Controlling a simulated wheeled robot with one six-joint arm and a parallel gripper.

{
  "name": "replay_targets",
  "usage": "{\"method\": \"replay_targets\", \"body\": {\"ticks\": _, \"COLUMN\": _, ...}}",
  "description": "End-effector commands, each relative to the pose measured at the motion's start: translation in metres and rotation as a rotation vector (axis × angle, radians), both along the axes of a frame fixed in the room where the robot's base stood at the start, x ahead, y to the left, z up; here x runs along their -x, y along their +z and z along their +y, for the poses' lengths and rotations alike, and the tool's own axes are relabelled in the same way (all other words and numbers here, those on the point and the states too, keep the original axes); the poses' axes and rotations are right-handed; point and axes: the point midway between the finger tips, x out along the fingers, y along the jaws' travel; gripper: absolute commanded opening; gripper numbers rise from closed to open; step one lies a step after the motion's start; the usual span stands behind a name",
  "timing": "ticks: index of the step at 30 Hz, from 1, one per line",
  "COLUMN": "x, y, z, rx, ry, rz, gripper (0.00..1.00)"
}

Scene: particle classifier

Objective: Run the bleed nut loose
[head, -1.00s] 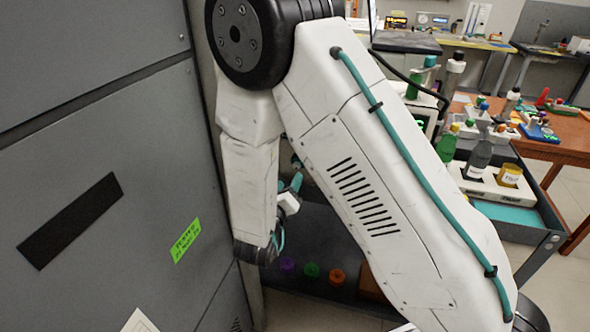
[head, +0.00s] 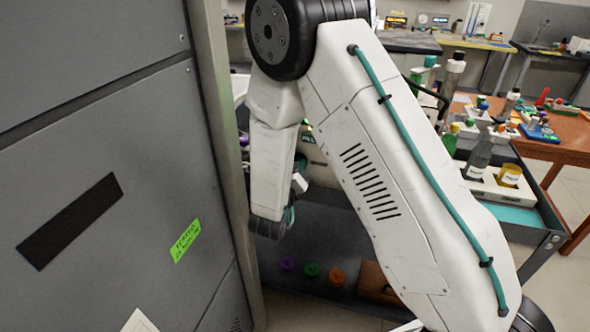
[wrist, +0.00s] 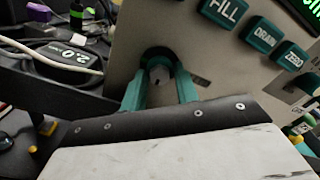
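The bleed nut (wrist: 158,73) looks like a small grey piece in a dark round recess in the beige machine panel (wrist: 215,60). In the wrist view my gripper (wrist: 160,82) points at the panel with its two teal fingers apart, one on each side of the recess. I cannot tell whether the fingers touch the nut. In the head view the nut and fingertips are hidden behind my own arm.
FILL, DRAIN and ZERO buttons (wrist: 264,30) sit right of the recess. A grey cabinet (head: 90,110) stands close to my arm. A cart tray (head: 510,212) with bottles is at right.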

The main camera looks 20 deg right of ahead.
Motion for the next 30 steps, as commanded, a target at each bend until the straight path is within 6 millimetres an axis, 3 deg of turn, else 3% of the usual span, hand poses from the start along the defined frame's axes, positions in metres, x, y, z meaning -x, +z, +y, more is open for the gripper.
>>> {"method": "replay_targets", "body": {"ticks": 14, "x": 0.0002, "y": 0.0001, "z": 0.0007, "rx": 0.067, "ry": 0.001, "rz": 0.049, "gripper": 0.08}}
{"method": "replay_targets", "body": {"ticks": 30, "x": -0.0001, "y": 0.0007, "z": 0.0006, "rx": 0.441, "ry": 0.001, "rz": 0.32, "gripper": 0.08}}
